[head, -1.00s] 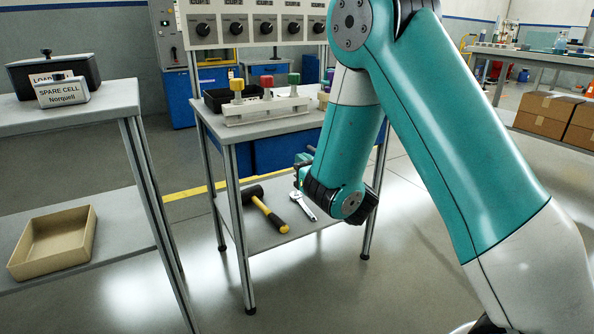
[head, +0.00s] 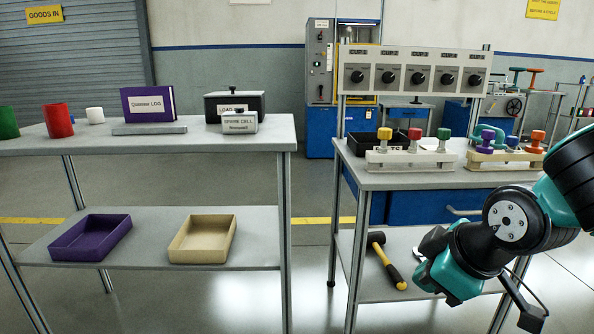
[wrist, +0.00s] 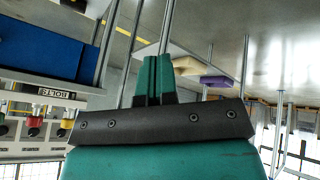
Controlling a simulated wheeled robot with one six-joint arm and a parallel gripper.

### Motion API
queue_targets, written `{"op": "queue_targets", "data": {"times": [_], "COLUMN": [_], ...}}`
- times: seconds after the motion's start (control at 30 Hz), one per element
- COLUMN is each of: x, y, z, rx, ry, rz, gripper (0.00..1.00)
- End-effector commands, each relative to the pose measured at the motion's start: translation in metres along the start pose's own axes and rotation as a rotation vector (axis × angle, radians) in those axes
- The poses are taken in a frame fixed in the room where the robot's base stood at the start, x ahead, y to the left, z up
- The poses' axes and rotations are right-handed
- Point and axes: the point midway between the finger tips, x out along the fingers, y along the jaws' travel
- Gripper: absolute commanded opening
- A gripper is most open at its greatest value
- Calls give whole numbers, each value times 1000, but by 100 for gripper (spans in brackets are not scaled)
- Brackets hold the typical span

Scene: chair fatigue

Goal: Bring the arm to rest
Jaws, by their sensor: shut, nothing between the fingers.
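My gripper (wrist: 153,75) is shut, with its two teal fingers together and nothing between them. In the head view my arm reaches in from the right edge. Its teal and black wrist end (head: 455,272) hangs in front of the right-hand bench (head: 400,182), covering part of its lower shelf. The fingertips are hard to make out there.
A hammer (head: 384,258) lies on the lower shelf beside my wrist. Knobbed fixtures (head: 412,160) and a dial panel (head: 415,72) stand above. The left table (head: 210,150) holds a purple binder (head: 149,104); trays (head: 203,238) sit below. Floor shows between the tables.

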Motion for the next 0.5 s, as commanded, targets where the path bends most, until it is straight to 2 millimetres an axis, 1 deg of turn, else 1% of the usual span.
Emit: {"op": "queue_targets", "data": {"times": [0.03, 0.1, 0.17, 0.2, 0.23, 0.3, 0.33, 0.4, 0.5], "x": [-18, -40, -59, -72, -82, -105, -118, -136, -159], "y": [-23, -54, -78, -93, -103, -125, -124, -116, -108], "z": [-4, -3, -1, 2, 5, 13, 9, -3, -16], "rx": [87, 196, 270, 309, 336, 388, 398, 399, 398], "ry": [-11, -56, -106, -145, -177, -259, -274, -273, -272], "rz": [-90, -211, -298, -349, -382, -446, -454, -451, -450], "gripper": [0, 0, 0, 0, 0, 0, 0, 0, 0]}}
